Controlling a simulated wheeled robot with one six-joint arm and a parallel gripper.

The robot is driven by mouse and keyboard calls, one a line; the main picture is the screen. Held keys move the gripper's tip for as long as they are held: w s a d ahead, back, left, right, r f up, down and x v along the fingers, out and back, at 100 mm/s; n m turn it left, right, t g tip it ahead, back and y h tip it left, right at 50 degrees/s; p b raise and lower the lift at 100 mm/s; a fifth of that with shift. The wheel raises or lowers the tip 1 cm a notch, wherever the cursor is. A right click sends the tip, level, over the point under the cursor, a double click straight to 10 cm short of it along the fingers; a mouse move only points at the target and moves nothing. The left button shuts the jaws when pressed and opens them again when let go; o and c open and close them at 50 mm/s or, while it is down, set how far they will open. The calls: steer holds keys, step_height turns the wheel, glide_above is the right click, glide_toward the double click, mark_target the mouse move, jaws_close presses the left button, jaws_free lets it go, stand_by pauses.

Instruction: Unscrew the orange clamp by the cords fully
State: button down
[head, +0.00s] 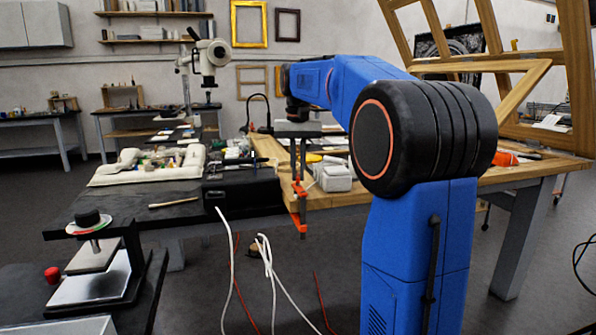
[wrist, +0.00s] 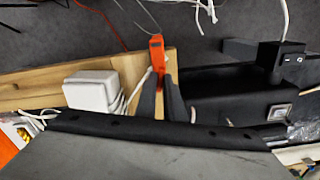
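The orange clamp (head: 299,190) is fixed upright at the edge of the wooden bench, with orange parts above and below on a dark bar. It also shows in the wrist view (wrist: 157,50). White cords hang to the floor close by. My gripper (head: 301,178) points down over the clamp. In the wrist view my two dark fingers (wrist: 160,75) are a little apart, with wood visible between them. The clamp's orange part lies at the fingertips, between or just beyond them. I cannot tell whether the fingers touch it. The lower clamp is hidden in the wrist view.
A white box (head: 334,177) with cords stands on the wooden bench (head: 400,190), right of the clamp. It is close to my fingers in the wrist view (wrist: 92,90). A black case (head: 240,188) sits left of the clamp. White cords (head: 268,262) hang in front.

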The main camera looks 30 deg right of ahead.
mark_target(298, 175)
steer(key=shift+n, duration=1.6)
steer(key=c, duration=1.9)
jaws_free()
steer(key=shift+o, duration=0.2)
step_height(298, 175, up, 17)
steer(key=shift+r, duration=0.2)
